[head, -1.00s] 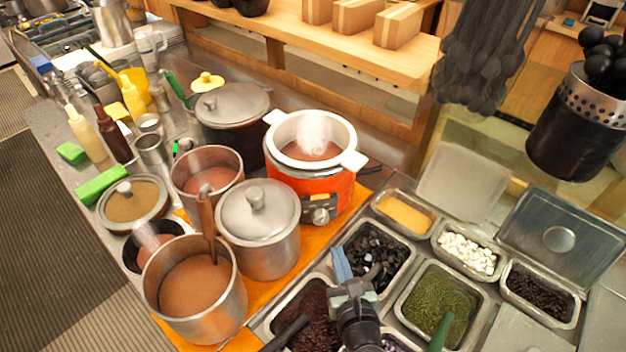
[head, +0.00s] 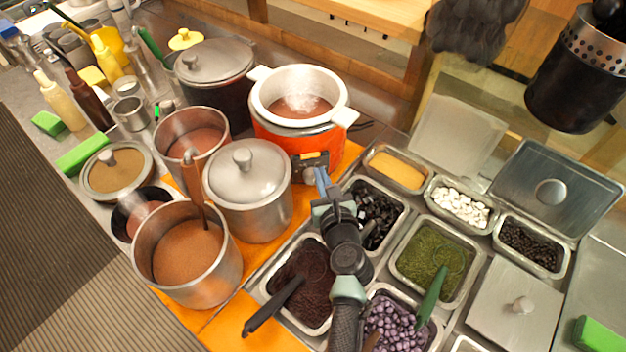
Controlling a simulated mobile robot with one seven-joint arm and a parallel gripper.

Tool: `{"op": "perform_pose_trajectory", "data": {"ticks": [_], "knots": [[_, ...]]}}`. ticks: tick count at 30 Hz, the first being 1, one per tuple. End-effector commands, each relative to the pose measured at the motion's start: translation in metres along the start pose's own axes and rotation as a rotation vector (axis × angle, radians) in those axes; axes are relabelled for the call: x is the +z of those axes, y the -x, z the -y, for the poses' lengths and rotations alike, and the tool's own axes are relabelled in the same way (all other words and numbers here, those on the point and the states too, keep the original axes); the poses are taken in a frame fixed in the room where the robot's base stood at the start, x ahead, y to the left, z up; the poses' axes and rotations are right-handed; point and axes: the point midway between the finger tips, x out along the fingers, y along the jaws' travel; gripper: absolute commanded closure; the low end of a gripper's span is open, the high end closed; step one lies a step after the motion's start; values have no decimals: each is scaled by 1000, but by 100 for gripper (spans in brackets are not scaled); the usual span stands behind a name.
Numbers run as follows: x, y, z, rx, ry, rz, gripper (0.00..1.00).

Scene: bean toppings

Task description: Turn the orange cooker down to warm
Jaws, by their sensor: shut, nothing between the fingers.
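The orange cooker (head: 335,148) stands at the back middle in the head view, with a white rim (head: 263,105) and steaming brown contents. Its control panel faces front, and its grey dial, seen in the earlier frame, is now hidden behind my gripper. My gripper (head: 312,165) is at the cooker's lower front, in front of the panel. Its fingers are shut with nothing between them. I cannot tell whether they touch the dial.
A lidded steel pot (head: 247,205) stands close on the left of my gripper. Topping trays, such as the black cubes (head: 378,212) and green topping (head: 432,250), lie on the right. A lidded dark pot (head: 225,88) stands behind left. An orange board (head: 262,305) lies under the pots.

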Motion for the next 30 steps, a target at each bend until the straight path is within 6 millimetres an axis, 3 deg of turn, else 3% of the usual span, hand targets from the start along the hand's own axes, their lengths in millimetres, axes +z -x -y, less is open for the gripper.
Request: {"op": "perform_pose_trajectory", "data": {"ticks": [30], "knots": [[-7,-2,-4,1,0,-1,100]]}}
